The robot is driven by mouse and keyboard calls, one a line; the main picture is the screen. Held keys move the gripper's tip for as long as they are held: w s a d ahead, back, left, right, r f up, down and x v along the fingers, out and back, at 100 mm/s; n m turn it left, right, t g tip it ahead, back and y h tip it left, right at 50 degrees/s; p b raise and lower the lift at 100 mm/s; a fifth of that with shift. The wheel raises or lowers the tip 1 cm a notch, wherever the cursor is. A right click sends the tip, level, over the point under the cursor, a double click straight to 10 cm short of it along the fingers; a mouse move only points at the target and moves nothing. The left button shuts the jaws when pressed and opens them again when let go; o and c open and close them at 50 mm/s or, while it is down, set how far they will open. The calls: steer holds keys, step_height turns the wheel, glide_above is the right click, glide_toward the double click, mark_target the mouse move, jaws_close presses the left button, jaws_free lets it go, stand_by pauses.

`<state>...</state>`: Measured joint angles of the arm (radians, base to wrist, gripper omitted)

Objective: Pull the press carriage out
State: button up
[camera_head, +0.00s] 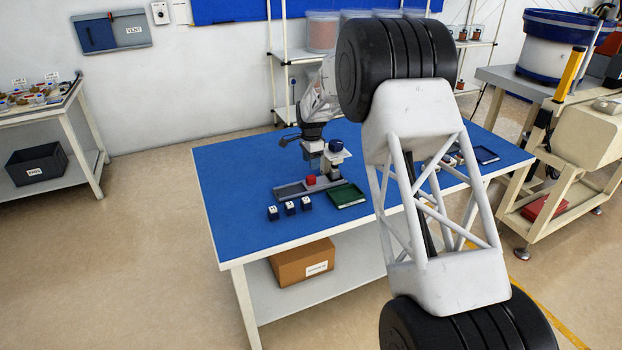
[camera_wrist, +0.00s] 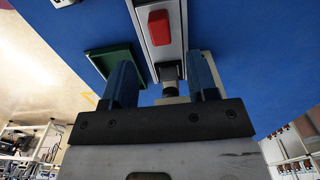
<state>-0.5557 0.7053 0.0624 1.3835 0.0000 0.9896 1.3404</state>
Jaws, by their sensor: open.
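The press (camera_head: 331,165) stands on the blue table, with a dark blue knob on top. A grey rail (camera_head: 290,189) extends from its base. A red block (camera_head: 311,180) sits on the rail; it also shows in the wrist view (camera_wrist: 158,27). My gripper (camera_head: 315,160) is beside the press. In the wrist view my gripper (camera_wrist: 162,72) is open, with two blue fingers apart. A small dark part (camera_wrist: 168,72) at the near end of the rail appears between the fingers; I cannot tell whether they touch it. Which part is the carriage is not clear.
A green tray (camera_head: 346,195) lies right of the rail. Several dark blue labelled blocks (camera_head: 290,208) stand in front of it. The left part of the blue table (camera_head: 232,190) is clear. My arm hides part of the table's right side.

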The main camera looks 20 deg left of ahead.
mark_target(311, 176)
steer(key=shift+f, duration=0.1)
stand_by(0.3)
steer(key=shift+f, duration=3.85)
jaws_close()
